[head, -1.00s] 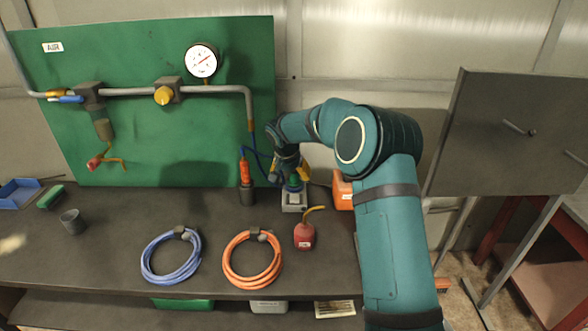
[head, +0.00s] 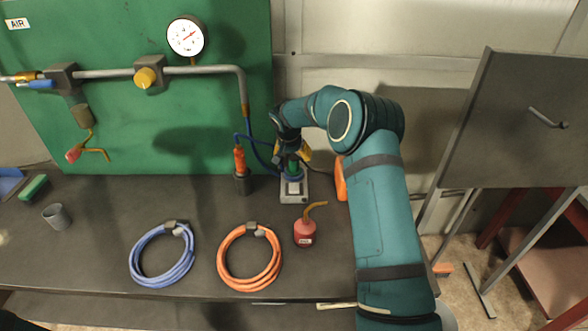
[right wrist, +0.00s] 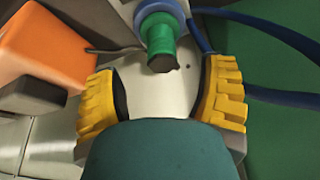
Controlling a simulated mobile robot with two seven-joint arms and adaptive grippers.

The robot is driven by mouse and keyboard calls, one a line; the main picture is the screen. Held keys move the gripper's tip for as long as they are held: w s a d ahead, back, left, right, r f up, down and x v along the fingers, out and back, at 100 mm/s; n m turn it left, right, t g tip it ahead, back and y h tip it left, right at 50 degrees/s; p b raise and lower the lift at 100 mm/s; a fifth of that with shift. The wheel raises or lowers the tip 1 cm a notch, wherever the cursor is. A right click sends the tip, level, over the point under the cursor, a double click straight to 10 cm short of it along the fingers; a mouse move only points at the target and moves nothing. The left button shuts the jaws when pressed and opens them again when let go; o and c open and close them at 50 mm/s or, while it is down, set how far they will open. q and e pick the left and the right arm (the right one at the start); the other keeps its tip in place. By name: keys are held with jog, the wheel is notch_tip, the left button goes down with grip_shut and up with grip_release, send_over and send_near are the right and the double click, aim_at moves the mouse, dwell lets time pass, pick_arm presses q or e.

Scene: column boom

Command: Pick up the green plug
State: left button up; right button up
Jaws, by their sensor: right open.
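The green plug (right wrist: 160,38) stands in a blue collar in the right wrist view, at the top middle. In the head view the plug (head: 293,168) shows small on a pale grey block (head: 294,196) at the back of the bench, partly behind my gripper. My right gripper (right wrist: 165,85) has its yellow-padded fingers spread wide with nothing between them. The plug is just beyond the fingertips, roughly centred between them. In the head view my right gripper (head: 292,153) is right above the plug. My left gripper is not in view.
An orange box (right wrist: 45,48) stands close beside the left finger in the wrist view. A blue hose (head: 257,152) runs close by on the other side. A red oil can (head: 305,232), an orange coil (head: 248,285) and a blue coil (head: 160,280) lie nearer the front.

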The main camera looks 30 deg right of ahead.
aim_at(293, 159)
jog(key=shift+x, duration=3.25)
jog(key=shift+a, duration=0.15)
grip_shut()
